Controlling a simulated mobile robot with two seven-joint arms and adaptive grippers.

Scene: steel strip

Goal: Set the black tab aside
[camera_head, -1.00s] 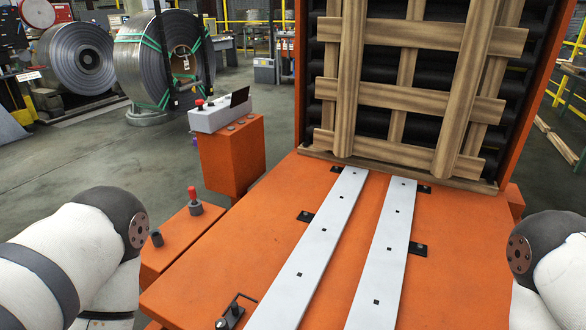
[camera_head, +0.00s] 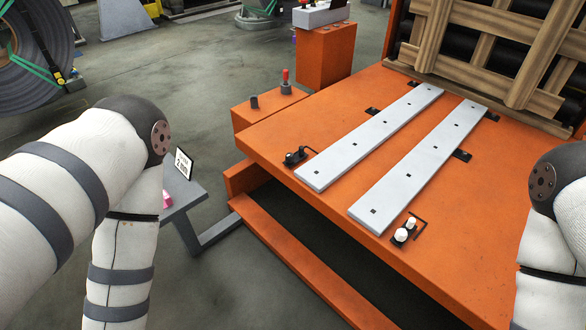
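Several flat black tabs lie on the orange table, at the edges of two pale steel strips: one left of the left strip (camera_head: 385,128), another (camera_head: 461,155) right of the right strip (camera_head: 420,165). I cannot tell which of them is the task's black tab. A black latch-like piece (camera_head: 295,157) sits at the left strip's near end. Both my arms show, one at each side of the picture, but neither gripper is in view.
The orange table (camera_head: 290,125) has an open dark recess under its front edge. White knobs (camera_head: 402,235) stand by the right strip's near end. A low grey stand (camera_head: 180,192) with a card (camera_head: 184,163) and a pink item (camera_head: 166,200) is partly behind my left arm.

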